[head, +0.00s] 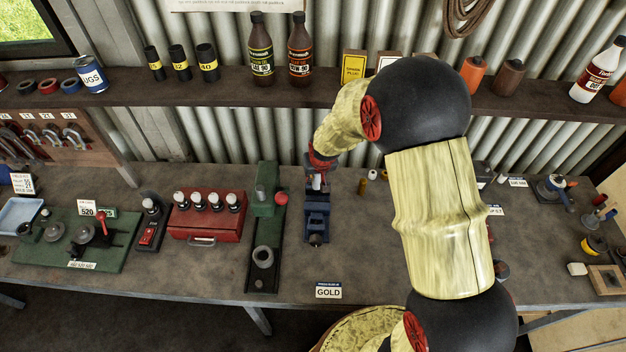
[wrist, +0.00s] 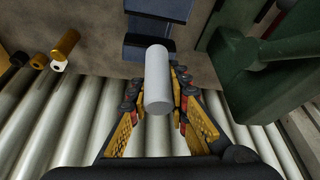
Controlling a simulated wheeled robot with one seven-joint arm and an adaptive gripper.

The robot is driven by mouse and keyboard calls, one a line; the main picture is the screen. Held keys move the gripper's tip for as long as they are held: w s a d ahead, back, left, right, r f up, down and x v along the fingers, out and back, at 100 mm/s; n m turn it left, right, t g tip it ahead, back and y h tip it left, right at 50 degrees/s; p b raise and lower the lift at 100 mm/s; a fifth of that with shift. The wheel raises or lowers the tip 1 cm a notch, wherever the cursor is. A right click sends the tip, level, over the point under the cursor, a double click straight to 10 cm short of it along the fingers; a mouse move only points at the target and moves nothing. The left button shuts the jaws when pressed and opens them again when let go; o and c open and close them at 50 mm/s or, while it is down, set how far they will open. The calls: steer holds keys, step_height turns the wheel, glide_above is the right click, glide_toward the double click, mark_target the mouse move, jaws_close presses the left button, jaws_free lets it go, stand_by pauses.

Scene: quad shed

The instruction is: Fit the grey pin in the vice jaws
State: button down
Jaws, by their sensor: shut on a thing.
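The grey pin (wrist: 158,80) is a pale plain cylinder between the two fingers of my gripper (wrist: 158,92), which is shut on it. In the head view my gripper (head: 319,160) is over the back part of the blue vice (head: 317,222), and the pin (head: 316,183) shows as a small pale spot at the vice jaws. In the wrist view the blue vice (wrist: 148,22) lies just beyond the pin's end. The pin's far end overlaps the vice in that view, so I cannot tell whether it is between the jaws or above them.
A green press (head: 265,205) stands close left of the vice and a red box (head: 207,218) farther left. A gold pin (wrist: 65,43) and a white pin (wrist: 58,66) are to the vice's right in the head view. A GOLD sign (head: 328,292) is at the bench's front edge.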

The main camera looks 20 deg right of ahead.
mark_target(316, 192)
steer(key=shift+d+f+b, duration=0.2)
steer(key=shift+f+b, duration=0.75)
steer(key=shift+f, duration=0.95)
steer(key=shift+f+b, duration=0.85)
steer(key=shift+b, duration=0.1)
stand_by(0.6)
steer(key=shift+s+f, duration=0.5)
steer(key=shift+f, duration=0.15)
stand_by(0.3)
steer(key=c, duration=1.6)
jaws_free()
steer(key=shift+f, duration=0.2)
steer(key=shift+r, duration=0.15)
steer(key=shift+o, duration=0.5)
steer(key=shift+w, duration=0.1)
steer(key=o, duration=0.5)
steer(key=shift+w+r, duration=0.25)
